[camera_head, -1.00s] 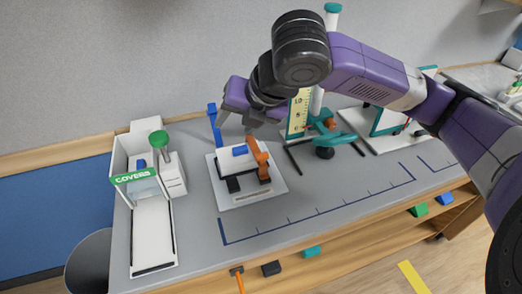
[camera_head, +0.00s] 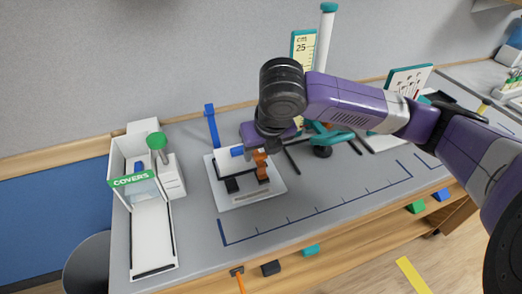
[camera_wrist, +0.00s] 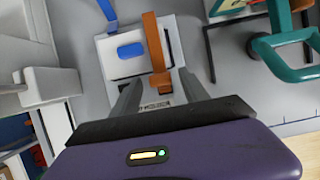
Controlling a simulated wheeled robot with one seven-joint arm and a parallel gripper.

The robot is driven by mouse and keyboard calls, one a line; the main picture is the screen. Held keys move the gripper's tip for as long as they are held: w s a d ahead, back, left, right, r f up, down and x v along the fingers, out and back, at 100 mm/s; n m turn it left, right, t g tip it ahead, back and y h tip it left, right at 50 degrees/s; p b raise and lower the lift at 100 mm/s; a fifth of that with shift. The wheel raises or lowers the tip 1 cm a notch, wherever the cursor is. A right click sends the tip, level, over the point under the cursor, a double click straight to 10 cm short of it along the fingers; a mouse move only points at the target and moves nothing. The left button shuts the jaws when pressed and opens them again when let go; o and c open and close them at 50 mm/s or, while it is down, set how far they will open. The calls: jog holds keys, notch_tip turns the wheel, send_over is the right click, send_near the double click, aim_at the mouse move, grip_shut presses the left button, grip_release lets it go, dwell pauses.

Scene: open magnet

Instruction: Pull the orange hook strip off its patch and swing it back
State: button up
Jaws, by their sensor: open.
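The orange hook strip (camera_wrist: 154,45) is a long band on a white block (camera_wrist: 120,52) in the wrist view. Its lower end lies between the fingers of my open gripper (camera_wrist: 158,77); I cannot tell whether they touch it. In the head view the orange strip (camera_head: 261,166) stands at the right side of the block, partly hidden by my arm. A blue pad (camera_wrist: 131,50) lies on the block left of the strip. The patch under the strip cannot be made out. In the head view my fingertips are mostly hidden behind my wrist.
A teal stand (camera_head: 330,138) is close on the right. A white covers dispenser (camera_head: 150,225) stands left. The grey bench front (camera_head: 310,210) is clear.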

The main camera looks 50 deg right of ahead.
jog(key=shift+w+f, duration=0.1)
jog(key=shift+f, duration=0.15)
grip_shut()
dwell(1.4)
